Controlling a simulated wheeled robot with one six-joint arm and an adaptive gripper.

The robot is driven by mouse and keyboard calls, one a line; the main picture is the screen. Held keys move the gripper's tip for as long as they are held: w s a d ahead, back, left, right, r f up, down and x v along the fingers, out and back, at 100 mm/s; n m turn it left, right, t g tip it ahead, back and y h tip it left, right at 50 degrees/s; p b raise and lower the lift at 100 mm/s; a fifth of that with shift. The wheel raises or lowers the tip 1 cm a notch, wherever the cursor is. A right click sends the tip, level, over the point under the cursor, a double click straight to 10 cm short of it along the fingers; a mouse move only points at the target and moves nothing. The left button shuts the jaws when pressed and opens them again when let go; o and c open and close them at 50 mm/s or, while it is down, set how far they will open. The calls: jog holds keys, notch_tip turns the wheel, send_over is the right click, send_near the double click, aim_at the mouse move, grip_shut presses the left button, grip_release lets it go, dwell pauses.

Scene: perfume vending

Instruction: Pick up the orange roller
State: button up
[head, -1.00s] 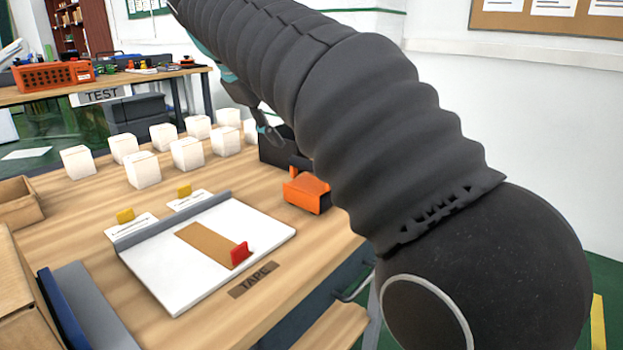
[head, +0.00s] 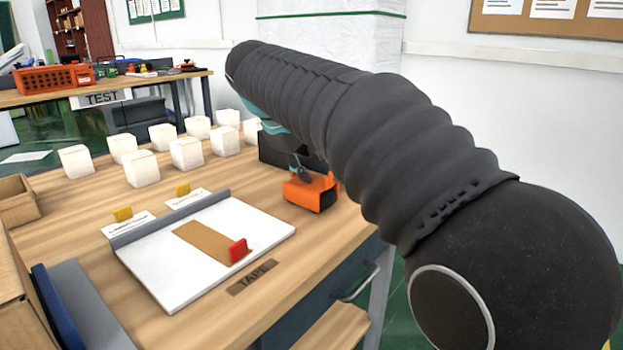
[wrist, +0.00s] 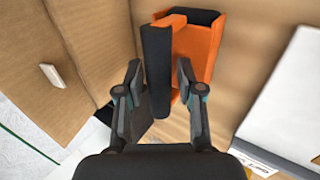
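The orange roller (head: 306,194) stands on the wooden table, right of the white board. In the wrist view its orange body (wrist: 201,52) shows with a long dark bar along its left side. My gripper (head: 299,172) is just above the roller in the head view, partly hidden by my arm. In the wrist view my gripper (wrist: 159,70) is open, with one finger on each side of the dark bar. I cannot tell whether the fingers touch it.
A black box (head: 280,150) stands close behind the roller. The white board (head: 160,270) with a brown strip and red block lies left of it. Several white cubes (head: 142,169) stand farther back. The table's right edge is near the roller.

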jog(key=shift+c, duration=0.2)
grip_shut()
